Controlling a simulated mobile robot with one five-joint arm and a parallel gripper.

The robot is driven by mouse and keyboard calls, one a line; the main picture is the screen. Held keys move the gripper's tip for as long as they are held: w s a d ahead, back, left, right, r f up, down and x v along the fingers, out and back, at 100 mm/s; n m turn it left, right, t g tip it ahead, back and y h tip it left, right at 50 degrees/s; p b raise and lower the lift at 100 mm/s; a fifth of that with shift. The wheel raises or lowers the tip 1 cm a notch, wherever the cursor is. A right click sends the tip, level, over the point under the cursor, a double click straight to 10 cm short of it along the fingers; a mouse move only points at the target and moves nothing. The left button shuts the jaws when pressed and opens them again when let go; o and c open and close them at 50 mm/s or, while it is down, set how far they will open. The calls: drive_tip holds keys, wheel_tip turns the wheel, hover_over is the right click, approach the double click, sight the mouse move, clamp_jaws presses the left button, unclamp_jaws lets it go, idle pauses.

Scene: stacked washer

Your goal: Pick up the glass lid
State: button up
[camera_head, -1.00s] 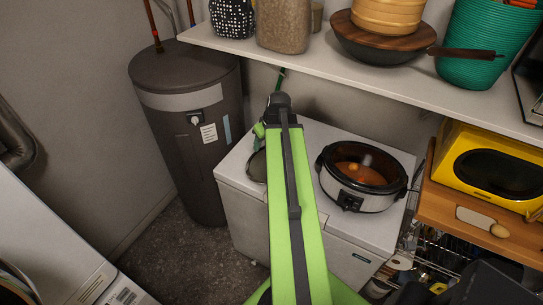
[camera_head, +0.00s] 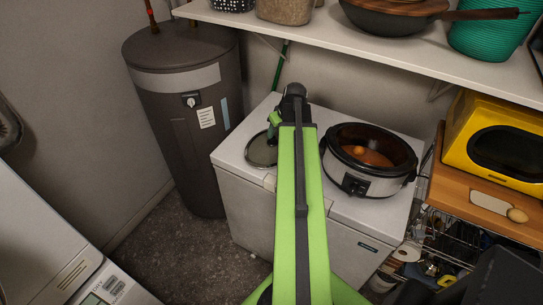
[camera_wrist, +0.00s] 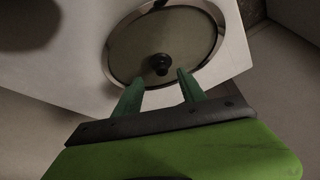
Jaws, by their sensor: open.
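The glass lid (camera_head: 260,151) lies on the left part of the white chest's top, partly hidden behind my arm in the head view. In the wrist view the glass lid (camera_wrist: 185,40) shows as a round pane with a metal rim and a dark knob (camera_wrist: 161,64) in its middle. My gripper (camera_wrist: 156,80) is open and empty, its green fingertips over the near part of the lid, with the knob just beyond and between them. In the head view my gripper (camera_head: 273,128) is small and partly hidden by my arm.
A slow cooker (camera_head: 367,160) with orange contents stands open on the white chest (camera_head: 345,208), right of my arm. A dark water heater (camera_head: 184,120) stands to the left. A loaded shelf (camera_head: 390,45) runs above the chest. A yellow microwave (camera_head: 497,140) is at the right.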

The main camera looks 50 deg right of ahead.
sight(274, 138)
drive_tip(key=shift+w+d+f, duration=0.1)
drive_tip(key=shift+w+f, duration=0.15)
drive_tip(key=shift+f, duration=0.35)
drive_tip(key=shift+r, duration=0.1)
drive_tip(key=b+x, duration=0.5)
drive_tip(key=shift+w, duration=0.2)
drive_tip(key=shift+c, duration=0.5)
clamp_jaws()
